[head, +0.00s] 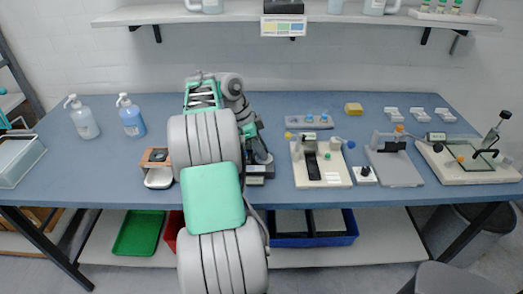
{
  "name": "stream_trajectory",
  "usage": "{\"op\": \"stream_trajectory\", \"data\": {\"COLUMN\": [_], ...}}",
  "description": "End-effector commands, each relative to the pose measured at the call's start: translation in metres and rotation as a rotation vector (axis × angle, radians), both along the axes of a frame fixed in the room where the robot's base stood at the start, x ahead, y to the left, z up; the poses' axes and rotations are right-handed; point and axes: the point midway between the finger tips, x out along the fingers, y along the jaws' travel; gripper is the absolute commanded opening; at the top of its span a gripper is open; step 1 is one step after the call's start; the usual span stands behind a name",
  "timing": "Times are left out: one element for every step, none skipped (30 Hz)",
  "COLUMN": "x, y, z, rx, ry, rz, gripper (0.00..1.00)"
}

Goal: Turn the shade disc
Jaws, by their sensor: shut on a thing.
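My arm rises in the middle of the head view and bends down to the tabletop at its far end. My gripper (262,157) is small and dark here, just right of the arm, low over a dark grey device (256,174) on the bench. Its jaws are shut at this device, and the fingertips are partly hidden. I cannot make out the shade disc itself; the arm and gripper cover much of that spot. A copper-coloured instrument with a white front (158,178) stands just left of the arm.
Two pump bottles (83,118) (132,117) stand at the left of the blue bench (60,165). Right of the gripper are a cream device (338,177), a grey device (402,172) and a cream-based stand (455,174). A shelf (340,17) runs above.

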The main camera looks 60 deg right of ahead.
Motion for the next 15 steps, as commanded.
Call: {"op": "stream_trajectory", "data": {"x": [-0.0001, -0.0001, -0.0004, -0.0006, -0.0005, -0.0008, -0.0010, -0.0009, -0.0013, -0.0013, -0.0013, -0.0016, -0.0017, -0.0019, -0.0019], "y": [0.0000, 0.0000, 0.0003, 0.0006, 0.0007, 0.0009, 0.0010, 0.0010, 0.0013, 0.0015, 0.0017, 0.0020, 0.0020, 0.0020, 0.0021], "z": [-0.0020, -0.0023, -0.0028, -0.0028, -0.0031, -0.0032, -0.0034, -0.0033, -0.0033, -0.0035, -0.0030, -0.0033, -0.0031, -0.0028, -0.0028], "rx": [-0.003, -0.004, -0.003, -0.004, -0.004, -0.003, -0.004, -0.004, -0.005, -0.003, -0.004, -0.004, -0.004, -0.004, -0.004], "ry": [-0.002, -0.002, -0.002, -0.002, -0.002, -0.002, -0.002, -0.002, -0.002, -0.002, -0.003, -0.002, -0.003, -0.002, -0.002], "rz": [0.022, 0.039, 0.063, 0.081, 0.102, 0.132, 0.153, 0.177, 0.208, 0.232, 0.254, 0.285, 0.308, 0.330, 0.358], "gripper": [0.00, 0.00, 0.00, 0.00, 0.00, 0.00, 0.00, 0.00, 0.00, 0.00, 0.00, 0.00, 0.00, 0.00, 0.00]}}
